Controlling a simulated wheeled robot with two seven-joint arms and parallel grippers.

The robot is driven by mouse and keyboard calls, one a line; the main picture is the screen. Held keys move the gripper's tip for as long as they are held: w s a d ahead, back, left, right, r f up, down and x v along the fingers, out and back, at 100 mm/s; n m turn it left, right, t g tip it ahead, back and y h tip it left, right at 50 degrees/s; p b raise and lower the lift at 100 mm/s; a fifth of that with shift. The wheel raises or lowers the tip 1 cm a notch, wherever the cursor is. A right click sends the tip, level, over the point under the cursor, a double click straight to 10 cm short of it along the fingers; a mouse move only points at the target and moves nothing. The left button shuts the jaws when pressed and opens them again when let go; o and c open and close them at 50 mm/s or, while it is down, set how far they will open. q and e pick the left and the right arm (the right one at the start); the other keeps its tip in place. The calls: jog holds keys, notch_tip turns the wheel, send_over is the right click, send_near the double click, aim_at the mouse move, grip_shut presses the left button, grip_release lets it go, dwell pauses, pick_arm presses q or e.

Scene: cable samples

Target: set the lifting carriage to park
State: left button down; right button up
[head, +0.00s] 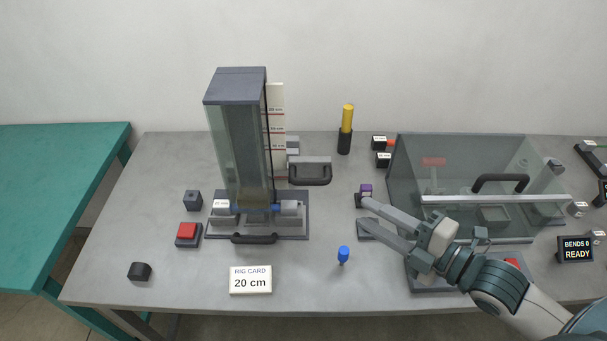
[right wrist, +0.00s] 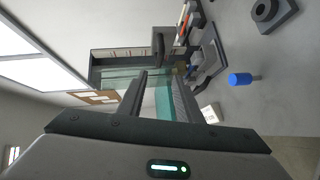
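A tower (head: 237,130) with clear walls and a dark cap stands left of centre in the head view. A white scale (head: 277,130) with red marks runs up its right side. A grey block with a dark handle (head: 310,174), which looks like the lifting carriage, sits low beside the scale. No readable park mark shows. My right gripper (head: 364,212) is open and empty, right of the carriage and apart from it. Its spread fingers also show in the right wrist view (right wrist: 163,88), with the tower's glass beyond them. My left gripper is not in view.
A small purple-topped block (head: 366,190) is close to the right fingertips. A blue peg (head: 343,254) and the rig card (head: 250,280) reading 20 cm are in front. A yellow-topped post (head: 346,130) stands behind. A clear-walled box (head: 460,165) fills the right side.

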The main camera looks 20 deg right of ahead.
aim_at(316, 184)
jog(key=shift+s+d, duration=0.1)
jog(key=p+x, duration=0.4)
jog(key=x, duration=1.2)
jog(key=shift+r, duration=0.15)
jog(key=shift+x, duration=0.8)
grip_shut()
